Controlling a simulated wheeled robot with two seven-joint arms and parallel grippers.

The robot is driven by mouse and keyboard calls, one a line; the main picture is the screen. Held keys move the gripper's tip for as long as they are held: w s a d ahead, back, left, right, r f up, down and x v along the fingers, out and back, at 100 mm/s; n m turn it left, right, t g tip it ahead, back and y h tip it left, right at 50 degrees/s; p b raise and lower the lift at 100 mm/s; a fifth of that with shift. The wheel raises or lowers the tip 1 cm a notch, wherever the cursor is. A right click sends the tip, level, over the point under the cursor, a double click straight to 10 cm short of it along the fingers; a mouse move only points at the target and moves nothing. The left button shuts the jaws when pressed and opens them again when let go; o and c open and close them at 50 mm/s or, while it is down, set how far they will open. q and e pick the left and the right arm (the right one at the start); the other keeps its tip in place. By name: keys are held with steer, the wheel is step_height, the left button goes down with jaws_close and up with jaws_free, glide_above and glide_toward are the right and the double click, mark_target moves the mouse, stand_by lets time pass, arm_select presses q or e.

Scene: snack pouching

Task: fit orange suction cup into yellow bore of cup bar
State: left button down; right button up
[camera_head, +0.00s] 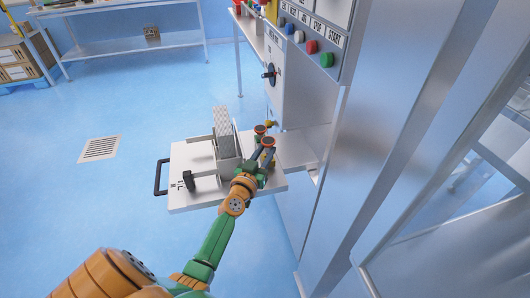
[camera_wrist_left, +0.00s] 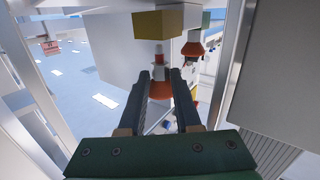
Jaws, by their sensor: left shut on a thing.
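My left gripper (camera_wrist_left: 161,76) is shut on an orange suction cup (camera_wrist_left: 160,92) in the left wrist view. The cup sits between the two dark fingers, and its pale stem with a red band points up in the picture. The yellow block (camera_wrist_left: 158,23) of the cup bar lies just above the stem; its bore is hidden, and I cannot tell whether stem and block touch. My right gripper is out of view.
The white platform (camera_head: 190,158) carries an upright grey block (camera_head: 225,130) and has a black handle (camera_head: 160,178) on its left. A control cabinet with colored buttons (camera_head: 311,46) stands close behind and right. Open blue floor (camera_head: 70,220) lies to the left.

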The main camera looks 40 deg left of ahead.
arm_select(q)
steer(key=shift+f, duration=0.15)
steer(key=shift+f+b, duration=0.3)
steer(key=shift+b, duration=0.15)
steer(key=shift+f+b, duration=1)
steer(key=shift+f, duration=0.05)
steer(key=c, duration=0.5)
jaws_free()
steer(key=shift+c, duration=0.2)
steer(key=shift+s, duration=0.15)
steer(key=p+v, duration=0.1)
steer(key=v, duration=0.6)
steer(key=shift+r, duration=0.1)
